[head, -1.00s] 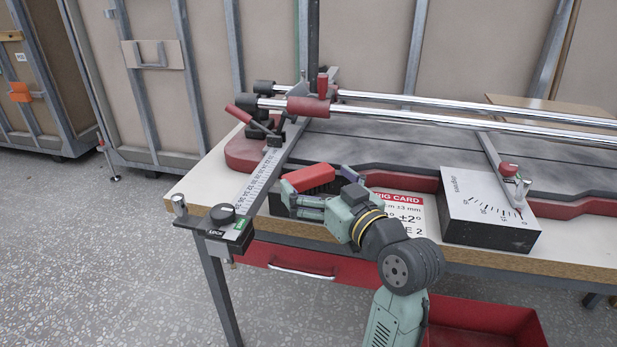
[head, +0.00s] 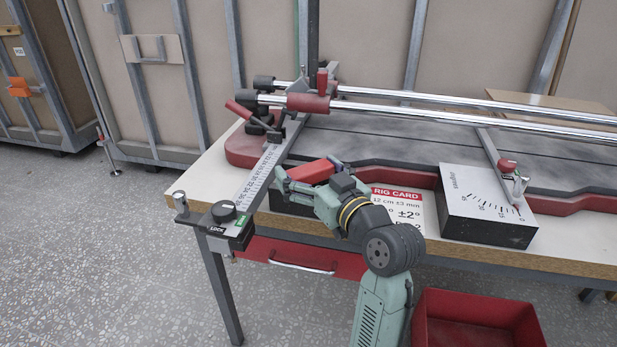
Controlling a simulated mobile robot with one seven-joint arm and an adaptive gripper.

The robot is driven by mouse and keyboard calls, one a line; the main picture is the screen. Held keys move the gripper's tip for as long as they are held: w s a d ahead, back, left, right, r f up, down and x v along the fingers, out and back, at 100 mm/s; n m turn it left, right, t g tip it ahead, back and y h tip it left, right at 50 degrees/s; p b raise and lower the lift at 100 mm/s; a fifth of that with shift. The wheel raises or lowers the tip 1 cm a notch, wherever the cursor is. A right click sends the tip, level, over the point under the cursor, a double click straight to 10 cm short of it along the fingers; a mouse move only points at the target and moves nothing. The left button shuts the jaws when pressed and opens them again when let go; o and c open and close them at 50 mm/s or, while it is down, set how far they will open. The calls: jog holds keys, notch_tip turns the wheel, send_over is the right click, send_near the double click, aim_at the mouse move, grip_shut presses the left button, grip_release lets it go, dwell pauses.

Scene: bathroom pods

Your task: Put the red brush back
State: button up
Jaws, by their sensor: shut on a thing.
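The red brush (head: 311,171) is a red block near the front left of the workbench. My gripper (head: 307,173) reaches over the bench's front edge, with one finger on each side of the brush, and is shut on it. The brush's underside and any bristles are hidden by my gripper. A dark box-like thing (head: 284,203) shows just below my gripper at the bench's front edge, partly covered. I cannot tell whether the brush touches it.
A steel ruler arm (head: 262,178) with a lock knob lies to the left. The rig card (head: 398,203) and a grey angle-scale block (head: 487,206) are to the right. Chrome rails (head: 430,108) cross behind. A red bin (head: 478,318) stands below on the floor.

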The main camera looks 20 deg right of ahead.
jog(key=shift+c, duration=1.4)
jog(key=shift+r, duration=0.1)
